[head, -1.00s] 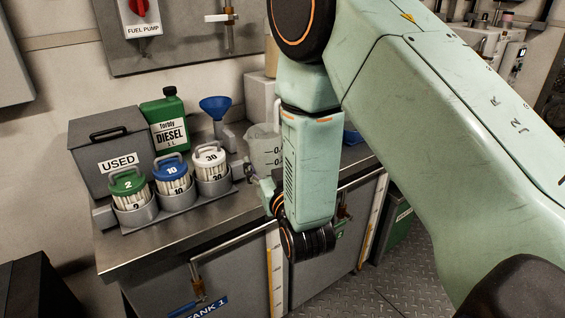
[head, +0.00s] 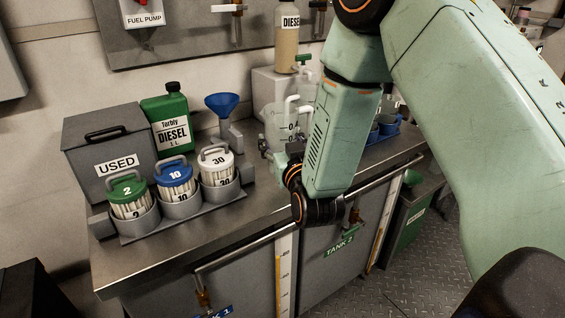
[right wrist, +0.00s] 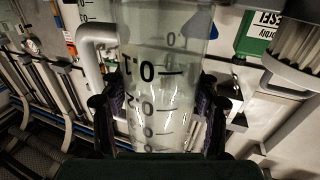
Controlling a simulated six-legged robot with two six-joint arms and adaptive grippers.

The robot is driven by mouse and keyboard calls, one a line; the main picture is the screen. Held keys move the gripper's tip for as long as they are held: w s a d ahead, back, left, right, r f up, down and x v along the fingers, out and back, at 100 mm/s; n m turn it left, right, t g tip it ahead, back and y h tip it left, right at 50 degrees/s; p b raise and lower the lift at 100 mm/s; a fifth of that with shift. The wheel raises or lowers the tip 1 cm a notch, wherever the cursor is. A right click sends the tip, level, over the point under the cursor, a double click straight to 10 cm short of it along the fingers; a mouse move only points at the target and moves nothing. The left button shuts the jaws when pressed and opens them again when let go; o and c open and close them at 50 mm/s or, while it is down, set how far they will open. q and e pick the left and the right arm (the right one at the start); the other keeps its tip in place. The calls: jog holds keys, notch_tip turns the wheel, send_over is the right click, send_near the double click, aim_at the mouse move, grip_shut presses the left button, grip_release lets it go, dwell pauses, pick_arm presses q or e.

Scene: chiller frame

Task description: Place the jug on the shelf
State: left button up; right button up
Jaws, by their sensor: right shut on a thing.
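The jug (head: 276,126) is clear, with dark graduation marks. In the head view it is above the back of the steel bench, partly hidden by my right arm. My right gripper (head: 284,158) is shut around the jug's side. In the right wrist view the jug (right wrist: 160,60) fills the middle, between the two dark fingers of the right gripper (right wrist: 160,112), with its pale handle at the left. I cannot tell how far the jug's base is from the bench. I cannot clearly pick out the shelf; a grey raised block (head: 268,88) stands behind the jug. My left gripper is not in view.
On the bench (head: 160,262) stand a grey USED box (head: 85,150), a green diesel can (head: 170,110), a blue funnel (head: 222,102) and a rack (head: 140,232) of several filters. A tan diesel bottle (head: 287,52) is at the back.

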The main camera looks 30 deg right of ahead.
jog(key=shift+d+f, duration=0.25)
jog(key=shift+f, duration=0.5)
jog(key=f, duration=0.1)
jog(key=f+b, duration=0.1)
jog(key=shift+s+a+f, duration=0.1)
jog(key=shift+a+f, duration=0.15)
jog(key=shift+f, duration=0.15)
jog(key=shift+w+d+f, duration=0.2)
jog(key=shift+s, duration=0.1)
jog(key=shift+s+a+f+b, duration=0.1)
jog(key=shift+b, duration=0.2)
jog(key=o, duration=0.8)
jog(key=shift+c, duration=0.2)
jog(key=o, duration=0.4)
jog(key=shift+f, duration=0.1)
jog(key=shift+r, duration=0.2)
